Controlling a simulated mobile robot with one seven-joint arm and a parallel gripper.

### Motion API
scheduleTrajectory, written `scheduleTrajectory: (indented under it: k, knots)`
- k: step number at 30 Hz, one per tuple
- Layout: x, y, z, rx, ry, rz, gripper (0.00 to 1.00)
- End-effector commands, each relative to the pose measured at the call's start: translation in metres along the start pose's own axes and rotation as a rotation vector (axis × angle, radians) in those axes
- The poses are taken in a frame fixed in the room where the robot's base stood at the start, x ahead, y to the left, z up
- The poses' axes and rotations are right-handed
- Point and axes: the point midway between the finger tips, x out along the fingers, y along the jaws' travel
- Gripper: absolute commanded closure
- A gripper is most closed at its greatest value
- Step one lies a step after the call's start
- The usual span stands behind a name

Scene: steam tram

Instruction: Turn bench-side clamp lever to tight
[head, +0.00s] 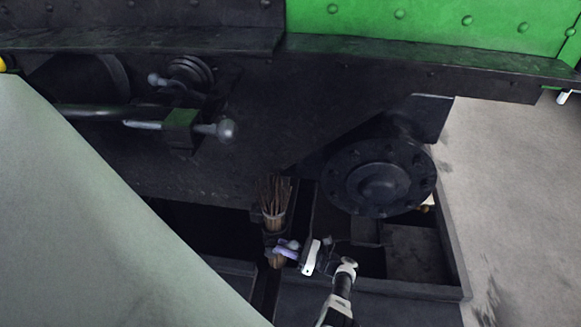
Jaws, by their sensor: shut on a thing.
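My gripper (294,251) reaches in from the lower right, low in the middle of the head view. It is shut on a small bluish-purple piece (283,250), which looks like the clamp lever. This piece sits just below a dark holder around an upright bundle of brown twigs (275,197). The brown lower end (276,262) of the bundle shows beneath the lever. The jaws and lever are small and dark here, so the lever's exact angle and any mark for tight cannot be made out.
A dark bolted round flange (379,180) juts out right of my gripper. A green riveted panel (440,20) and dark frame lie above. A metal rod with a ball end (226,130) is at upper left. A pale surface (90,220) fills the lower left. Grey floor (515,210) is clear at right.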

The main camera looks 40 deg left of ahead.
Motion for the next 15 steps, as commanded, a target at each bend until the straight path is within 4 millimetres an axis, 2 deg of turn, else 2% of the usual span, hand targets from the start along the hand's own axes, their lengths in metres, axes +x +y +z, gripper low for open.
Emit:
scheduleTrajectory:
  k: [15]
  knots:
    - [0.0089, -0.0042, -0.0035, 0.008, -0.039, 0.004, 1.0]
